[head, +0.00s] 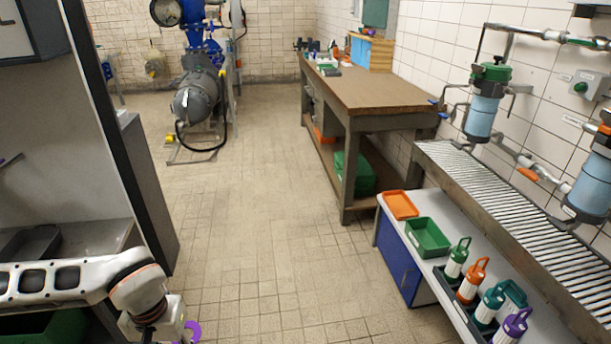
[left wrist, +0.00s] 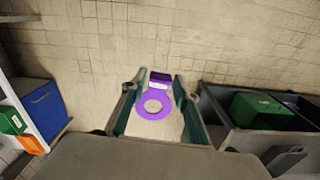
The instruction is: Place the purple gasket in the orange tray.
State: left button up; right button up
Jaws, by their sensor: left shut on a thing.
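The purple gasket (head: 193,331) is a flat ring with a tab. It shows at the bottom left of the head view, by my left gripper (head: 178,336), over the floor. In the left wrist view the gasket (left wrist: 172,104) lies between the two fingers of my left gripper (left wrist: 155,86), which is shut on it. The orange tray (head: 400,205) is on the far end of the white-topped bench at right, well away from the gasket. An orange piece, likely this tray, shows at the left edge of the left wrist view (left wrist: 31,145). My right gripper is out of view.
A green tray (head: 428,238) is beside the orange tray. Several coloured-top bottles (head: 470,281) stand nearer on the bench (head: 394,236). A shelf unit (head: 150,190) stands at left. A wooden workbench (head: 375,92) is behind. The tiled floor between is clear.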

aim_at(396, 201)
jog(key=i, duration=1.25)
jog(key=i+j+z, duration=0.2)
jog(key=i, duration=0.4)
jog(key=i+j+z, duration=0.1)
jog(key=i+z, duration=0.15)
jog(key=i, duration=0.3)
jog(key=i+z, duration=0.2)
jog(key=z, duration=0.2)
jog(key=i+z, duration=0.25)
jog(key=z, duration=0.15)
jog(key=i+z, duration=0.2)
jog(key=z, duration=0.15)
jog(key=i+z, duration=0.45)
jog(key=k, duration=0.1)
